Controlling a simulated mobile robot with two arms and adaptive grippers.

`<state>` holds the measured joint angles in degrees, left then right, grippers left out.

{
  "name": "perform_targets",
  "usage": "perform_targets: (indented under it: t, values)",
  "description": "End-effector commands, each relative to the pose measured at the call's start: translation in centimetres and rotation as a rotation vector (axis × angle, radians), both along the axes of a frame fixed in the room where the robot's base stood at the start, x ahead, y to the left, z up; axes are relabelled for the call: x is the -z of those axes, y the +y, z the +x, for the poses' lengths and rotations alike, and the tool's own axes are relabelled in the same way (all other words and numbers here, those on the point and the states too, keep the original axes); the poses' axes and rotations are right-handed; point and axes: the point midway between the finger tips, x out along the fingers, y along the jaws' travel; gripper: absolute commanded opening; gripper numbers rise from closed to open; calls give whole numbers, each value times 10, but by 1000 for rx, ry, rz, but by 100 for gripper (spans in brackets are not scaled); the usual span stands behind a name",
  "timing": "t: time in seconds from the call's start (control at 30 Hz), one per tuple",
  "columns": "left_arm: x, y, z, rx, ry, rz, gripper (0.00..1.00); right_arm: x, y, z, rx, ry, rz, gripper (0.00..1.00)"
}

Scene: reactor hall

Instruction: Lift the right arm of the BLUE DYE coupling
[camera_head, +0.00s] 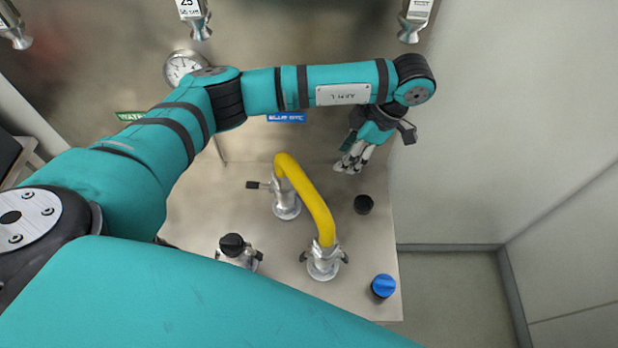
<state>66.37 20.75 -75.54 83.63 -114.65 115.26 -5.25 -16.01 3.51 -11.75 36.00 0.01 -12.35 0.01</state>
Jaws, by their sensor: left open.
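The blue sign (286,117), which seems to read BLUE DYE, is on the back panel. In line with it stands a silver coupling (286,207) with a yellow hose (310,198) on it. A dark-tipped arm (258,185) sticks out level from its left side; its right arm is not clearly visible, with the hose over that side. The hose's other end sits on a nearer silver coupling (323,265), which has small arms at both sides. My left gripper (349,164) is open and empty, right of and behind the coupling, apart from it. My right gripper is not in view.
A black-capped fitting (235,248) stands at front left. A black knob (363,204) and a blue cap (383,287) are on the right of the bench (350,300). A round gauge (184,66) and a green sign (130,116) are behind. A wall rises at right.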

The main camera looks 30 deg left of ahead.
Motion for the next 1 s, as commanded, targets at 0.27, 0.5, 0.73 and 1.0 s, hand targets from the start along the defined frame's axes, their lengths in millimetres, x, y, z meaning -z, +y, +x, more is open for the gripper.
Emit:
perform_targets:
  t: [0.27, 0.5, 0.73, 1.0]
  values:
    - [47, 18, -11, -4, 9, 0, 42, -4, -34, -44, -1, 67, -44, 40]
    - [93, 36, -20, -4, 7, 1, 42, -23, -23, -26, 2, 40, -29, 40]
    - [133, 50, -27, -1, 7, 0, 42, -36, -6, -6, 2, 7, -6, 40]
    - [155, 58, -29, 0, 2, -1, 42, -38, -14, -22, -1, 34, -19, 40]
